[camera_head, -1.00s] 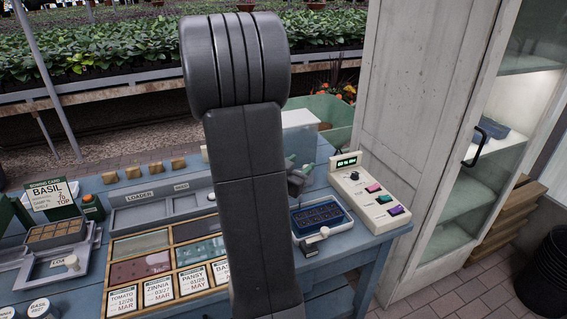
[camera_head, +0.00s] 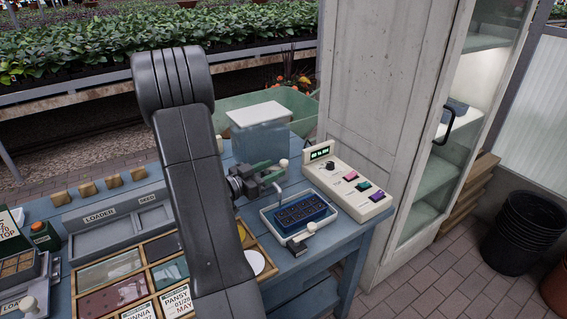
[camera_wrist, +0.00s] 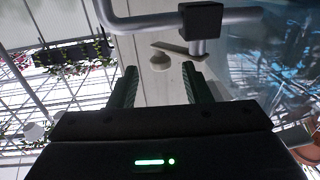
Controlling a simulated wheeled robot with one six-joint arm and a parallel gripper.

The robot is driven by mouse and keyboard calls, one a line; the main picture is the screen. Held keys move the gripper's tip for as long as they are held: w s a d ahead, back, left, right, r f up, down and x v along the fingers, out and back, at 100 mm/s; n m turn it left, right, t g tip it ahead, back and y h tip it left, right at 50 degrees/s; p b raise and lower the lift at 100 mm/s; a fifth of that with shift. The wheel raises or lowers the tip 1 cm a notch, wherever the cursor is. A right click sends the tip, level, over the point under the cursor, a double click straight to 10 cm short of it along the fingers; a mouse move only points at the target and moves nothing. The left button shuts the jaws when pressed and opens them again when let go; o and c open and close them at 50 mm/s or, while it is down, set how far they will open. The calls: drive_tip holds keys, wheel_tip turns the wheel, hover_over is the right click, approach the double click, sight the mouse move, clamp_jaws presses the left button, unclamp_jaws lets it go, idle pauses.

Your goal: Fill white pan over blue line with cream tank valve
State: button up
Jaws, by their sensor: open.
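The white pan (camera_head: 272,228) stands on the right part of the blue bench and holds a dark blue cell tray (camera_head: 303,213). I cannot make out a blue line in it. The clear tank (camera_head: 262,142) with a white lid stands behind the pan, and a bent metal spout (camera_head: 281,194) reaches toward the pan. The cream tank valve (camera_head: 283,163) is a small knob just beyond my gripper (camera_head: 272,173).
A cream control box (camera_head: 347,185) with coloured buttons stands right of the pan. A small lever with a cream knob (camera_head: 311,227) sits at the pan's front. Seed compartments (camera_head: 110,300) and a grey loader (camera_head: 115,215) lie left.

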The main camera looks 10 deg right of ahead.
sight(284, 164)
drive_tip(key=x, duration=0.5)
drive_tip(key=shift+d, duration=0.1)
drive_tip(key=c, duration=0.9)
